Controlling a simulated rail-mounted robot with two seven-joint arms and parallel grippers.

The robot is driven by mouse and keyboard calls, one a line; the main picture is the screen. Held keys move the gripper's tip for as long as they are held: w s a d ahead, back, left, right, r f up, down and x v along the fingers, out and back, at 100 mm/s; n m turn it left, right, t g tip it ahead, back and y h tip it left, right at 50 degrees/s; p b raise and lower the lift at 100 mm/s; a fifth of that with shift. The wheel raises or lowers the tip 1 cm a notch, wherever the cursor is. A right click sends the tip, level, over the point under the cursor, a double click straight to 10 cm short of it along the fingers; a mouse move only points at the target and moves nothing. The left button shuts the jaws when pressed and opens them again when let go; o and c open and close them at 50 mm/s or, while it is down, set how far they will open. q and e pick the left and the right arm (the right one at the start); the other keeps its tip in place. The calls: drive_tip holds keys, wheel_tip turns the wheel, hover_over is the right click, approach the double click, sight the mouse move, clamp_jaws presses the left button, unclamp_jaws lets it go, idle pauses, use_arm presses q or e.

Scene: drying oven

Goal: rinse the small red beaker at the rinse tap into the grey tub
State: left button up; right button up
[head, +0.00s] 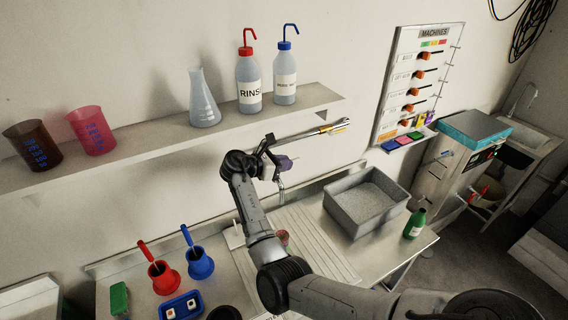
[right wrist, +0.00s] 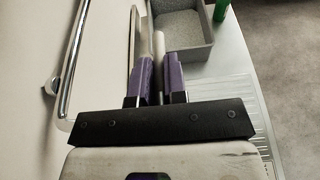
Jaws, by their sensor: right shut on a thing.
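A small red beaker (head: 283,238) stands on the ribbed draining board, partly hidden behind my right arm. The grey tub (head: 365,203) is to its right, with a speckled grey inside; the wrist view also shows the tub (right wrist: 183,28). My right gripper (head: 289,163) is raised above the board, left of the tub. In the wrist view its purple fingers (right wrist: 160,75) are shut on a pale rod (right wrist: 158,48), seemingly the tap lever. A chrome pipe (right wrist: 72,55) runs beside it. No water is visible. My left gripper is out of view.
A wall shelf (head: 140,140) holds a flask (head: 202,98), two wash bottles, a brown beaker and a larger pink-red beaker (head: 92,130). A green bottle (head: 415,224) stands right of the tub. Red (head: 163,277) and blue (head: 200,263) pots stand at the front left.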

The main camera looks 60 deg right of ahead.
clamp_jaws()
drive_tip(key=shift+m+g, duration=0.4)
drive_tip(key=shift+g, duration=0.1)
drive_tip(key=shift+s+a+m+g+y, duration=0.15)
drive_tip(key=shift+s+m+g+y, duration=0.05)
drive_tip(key=shift+m+g+y, duration=0.45)
drive_tip(key=shift+s+a+m+g+y, duration=0.1)
drive_tip(key=shift+s+m+g+y, duration=0.05)
drive_tip(key=shift+m+g+y, duration=0.45)
drive_tip(key=shift+m+y, duration=0.25)
drive_tip(key=shift+s+a+m+g+y, duration=0.1)
drive_tip(key=shift+a+m+g+y, duration=0.05)
drive_tip(key=shift+m+g+y, duration=0.35)
drive_tip(key=shift+s+a+m+g+y, duration=0.1)
drive_tip(key=shift+a+m+g+y, duration=0.05)
drive_tip(key=shift+m+g+y, duration=0.35)
